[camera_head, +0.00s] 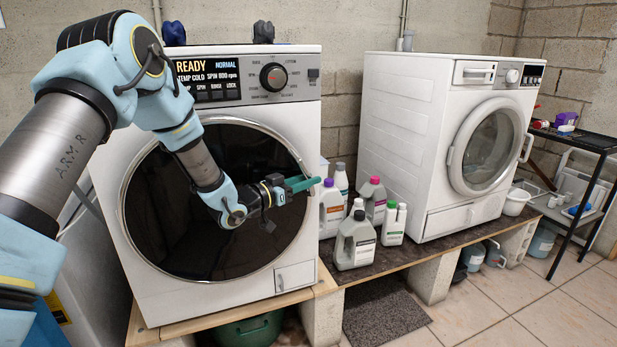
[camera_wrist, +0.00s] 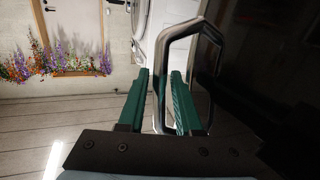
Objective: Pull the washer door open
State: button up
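The near white washer (camera_head: 300,110) has a large round dark door (camera_head: 165,225), which looks closed against the front. My gripper (camera_head: 302,184) is at the right edge of this door, its green fingers pointing right. In the wrist view, my gripper (camera_wrist: 160,84) is open, with a clear gap between its two green fingers. A looped metal door handle (camera_wrist: 160,62) shows there, and its near bar runs between the fingers. I see no clear contact with either finger. In the head view the handle is mostly hidden by my gripper.
Detergent bottles (camera_head: 356,238) stand on the wooden plinth (camera_head: 395,258) right of the washer, close to my gripper. A second white machine (camera_head: 405,130) with a round door stands further right. A black side table (camera_head: 590,140) is at far right. The tiled floor (camera_head: 510,300) in front is clear.

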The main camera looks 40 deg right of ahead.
jog(key=shift+d, duration=0.3)
jog(key=shift+c, duration=0.3)
grip_shut()
dwell(1.0)
